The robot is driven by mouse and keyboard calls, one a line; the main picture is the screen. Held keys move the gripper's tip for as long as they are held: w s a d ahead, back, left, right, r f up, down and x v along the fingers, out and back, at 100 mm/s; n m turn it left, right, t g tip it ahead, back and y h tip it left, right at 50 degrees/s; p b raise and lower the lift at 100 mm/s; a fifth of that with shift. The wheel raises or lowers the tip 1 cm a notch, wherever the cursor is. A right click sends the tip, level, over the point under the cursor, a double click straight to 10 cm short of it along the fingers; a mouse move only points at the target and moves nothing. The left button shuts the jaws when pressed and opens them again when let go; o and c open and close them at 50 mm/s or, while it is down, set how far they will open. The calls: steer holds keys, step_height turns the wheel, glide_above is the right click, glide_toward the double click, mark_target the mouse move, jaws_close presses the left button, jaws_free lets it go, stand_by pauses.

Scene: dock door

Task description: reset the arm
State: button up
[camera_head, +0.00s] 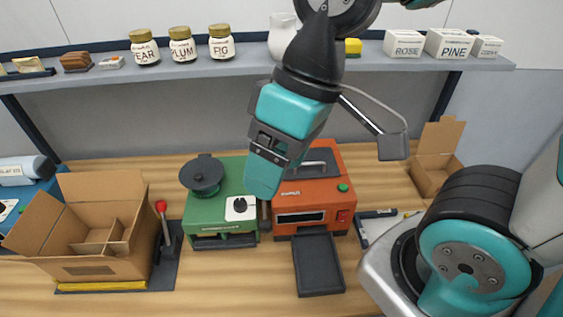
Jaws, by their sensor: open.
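My gripper (265,178) is a teal and black end piece hanging down from my arm in the upper middle of the head view. It appears in front of the green machine (222,220) and the orange machine (318,190). It is open, and I see nothing held in it. It is seen mostly from the side, so its two fingers are hard to separate. Its height above the bench cannot be told exactly.
An open cardboard box (88,267) with dividers stands left, beside a red-knobbed lever (162,215). A black tray (319,265) lies before the orange machine. A smaller open box (432,170) stands right. The shelf (240,68) behind carries jars and white boxes.

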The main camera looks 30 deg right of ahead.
steer(key=shift+s+a+f+n, duration=0.1)
steer(key=shift+s+f+n, duration=0.15)
steer(key=shift+s, duration=0.25)
step_height(320, 180, down, 14)
steer(key=b, duration=1.3)
steer(key=shift+r+b, duration=0.15)
steer(key=shift+b, duration=0.25)
